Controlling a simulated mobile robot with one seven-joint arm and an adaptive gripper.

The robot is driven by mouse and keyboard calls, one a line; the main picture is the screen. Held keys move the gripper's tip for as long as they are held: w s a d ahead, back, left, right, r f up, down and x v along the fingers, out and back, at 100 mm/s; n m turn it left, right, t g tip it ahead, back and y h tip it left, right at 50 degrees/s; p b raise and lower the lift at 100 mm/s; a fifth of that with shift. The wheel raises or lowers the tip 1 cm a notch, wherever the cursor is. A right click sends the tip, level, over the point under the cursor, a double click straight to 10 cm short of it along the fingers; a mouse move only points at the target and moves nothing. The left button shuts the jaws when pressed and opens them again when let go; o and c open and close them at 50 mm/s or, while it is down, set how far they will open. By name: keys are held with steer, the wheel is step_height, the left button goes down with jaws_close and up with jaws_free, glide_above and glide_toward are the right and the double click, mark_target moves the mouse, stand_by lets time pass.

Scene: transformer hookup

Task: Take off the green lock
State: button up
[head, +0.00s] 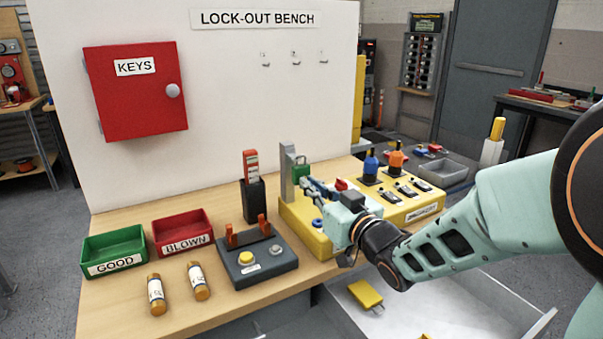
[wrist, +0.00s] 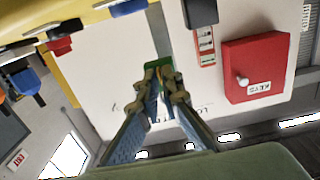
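The green lock (head: 301,171) hangs at the upright grey post (head: 288,172) on the left end of the yellow unit (head: 308,226). My gripper (head: 311,184) reaches in from the right, its fingertips close to the lock's lower right side. In the wrist view the lock (wrist: 157,66) shows just beyond the fingertips (wrist: 164,85), partly hidden by them. A narrow gap shows between the fingers, and they look partly open. I cannot tell whether they touch the lock.
Blue (head: 371,164) and orange (head: 396,158) plugs stand on the yellow unit. The dark fuse tester (head: 258,262), two fuses, a green bin (head: 113,250) and a red bin (head: 181,231) occupy the bench's left. A red key cabinet (head: 135,90) hangs behind. An open drawer (head: 440,300) lies below my arm.

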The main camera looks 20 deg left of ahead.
jaws_close()
steer(key=m+p, duration=0.2)
steer(key=m, duration=0.1)
steer(key=shift+r+m+p, duration=0.15)
steer(key=shift+m+p, duration=0.2)
steer(key=shift+m, duration=0.05)
steer(key=m+p, duration=0.2)
steer(key=m, duration=0.1)
steer(key=shift+f, duration=0.2)
